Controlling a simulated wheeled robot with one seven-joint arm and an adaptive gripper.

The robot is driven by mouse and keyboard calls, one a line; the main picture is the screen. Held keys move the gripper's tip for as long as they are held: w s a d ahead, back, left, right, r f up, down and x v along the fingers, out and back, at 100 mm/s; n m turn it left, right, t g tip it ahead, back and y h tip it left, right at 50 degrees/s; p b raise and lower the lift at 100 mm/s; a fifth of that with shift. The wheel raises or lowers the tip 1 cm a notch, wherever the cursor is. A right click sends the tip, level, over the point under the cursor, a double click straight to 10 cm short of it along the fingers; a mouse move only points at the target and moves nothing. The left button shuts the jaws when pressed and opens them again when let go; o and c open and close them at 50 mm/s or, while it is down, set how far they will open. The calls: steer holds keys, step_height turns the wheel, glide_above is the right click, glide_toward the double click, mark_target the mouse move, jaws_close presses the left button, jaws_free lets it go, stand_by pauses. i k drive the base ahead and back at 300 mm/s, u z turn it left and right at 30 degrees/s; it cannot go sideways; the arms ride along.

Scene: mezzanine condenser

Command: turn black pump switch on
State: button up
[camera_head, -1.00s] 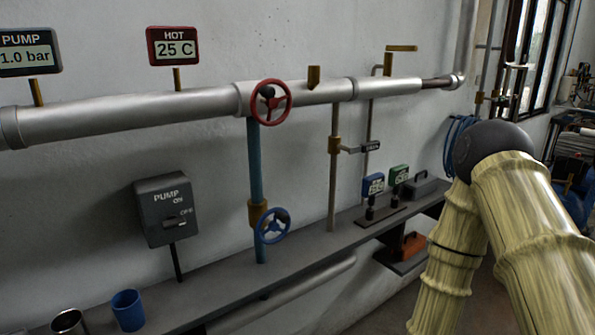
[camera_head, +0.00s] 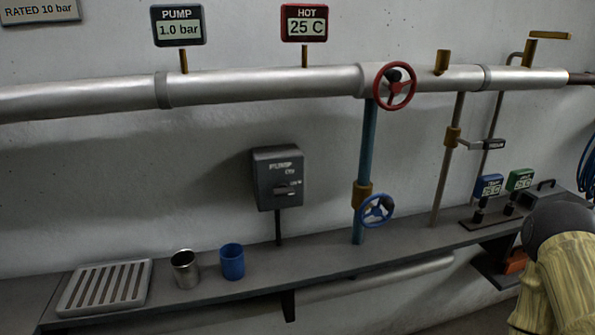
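The black pump switch (camera_head: 278,180) is a dark box marked PUMP, standing on a thin post above the shelf in front of the wall. Its small lever (camera_head: 287,188) sticks out at the lower right of the face. The lettering is small and blurred now, and I cannot clearly tell the lever's position. My gripper is not in view; only part of my yellowish arm shows at the lower right, well away from the switch.
A grey shelf (camera_head: 330,267) runs along the wall, holding a slatted rack (camera_head: 105,287), a metal cup (camera_head: 185,269) and a blue cup (camera_head: 232,262). A red handwheel (camera_head: 395,86) and a blue handwheel (camera_head: 375,211) stand right of the switch. The silver pipe (camera_head: 260,82) crosses above.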

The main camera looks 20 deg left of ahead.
mark_target(281, 190)
steer(key=k, duration=0.5)
steer(key=u, duration=0.65)
steer(key=i, duration=0.35)
steer(key=z, duration=0.05)
